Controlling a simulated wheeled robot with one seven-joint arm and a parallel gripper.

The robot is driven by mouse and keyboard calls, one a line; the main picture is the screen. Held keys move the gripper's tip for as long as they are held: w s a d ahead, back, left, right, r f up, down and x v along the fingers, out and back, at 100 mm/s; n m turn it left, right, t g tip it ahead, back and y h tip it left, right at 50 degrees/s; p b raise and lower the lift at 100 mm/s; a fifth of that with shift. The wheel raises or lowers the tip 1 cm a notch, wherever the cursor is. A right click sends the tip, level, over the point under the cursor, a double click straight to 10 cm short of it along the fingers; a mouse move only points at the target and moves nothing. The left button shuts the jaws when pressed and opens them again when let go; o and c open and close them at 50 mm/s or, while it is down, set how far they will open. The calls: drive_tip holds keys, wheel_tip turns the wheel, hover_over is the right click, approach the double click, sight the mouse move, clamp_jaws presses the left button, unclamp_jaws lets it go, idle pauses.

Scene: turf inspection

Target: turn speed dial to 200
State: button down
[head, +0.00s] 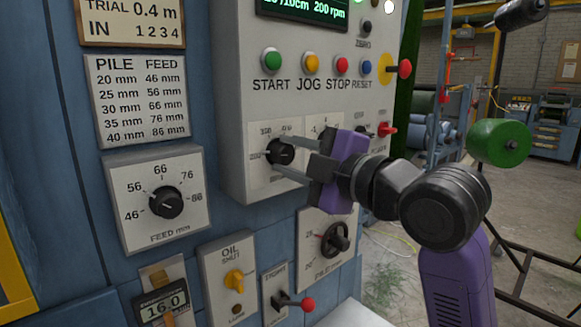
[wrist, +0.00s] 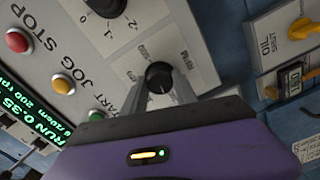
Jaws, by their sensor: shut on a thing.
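The speed dial (head: 281,152) is a black round knob on a white plate on the grey control box. It also shows in the wrist view (wrist: 159,77), with RPM lettering beside it. My gripper (head: 279,156) has its two fingers on either side of the knob, shut on it. The fingers and the purple gripper body hide part of the plate's scale. The green display (head: 305,8) at the top of the box reads 200 rpm.
A row of START, JOG, STOP and RESET buttons (head: 318,64) sits above the dial. A feed dial (head: 166,202) is at the lower left. A red-tipped lever (head: 387,129) stands right of my gripper. A second black knob (head: 336,240) is below.

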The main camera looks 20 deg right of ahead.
drive_tip(key=shift+f+n+b, duration=0.1)
drive_tip(key=shift+n+b, duration=0.35)
drive_tip(key=shift+n, duration=0.35)
drive_tip(key=c, duration=1)
unclamp_jaws()
drive_tip(key=shift+o, duration=0.2)
drive_tip(key=v, duration=0.8)
drive_tip(key=shift+w, duration=0.1)
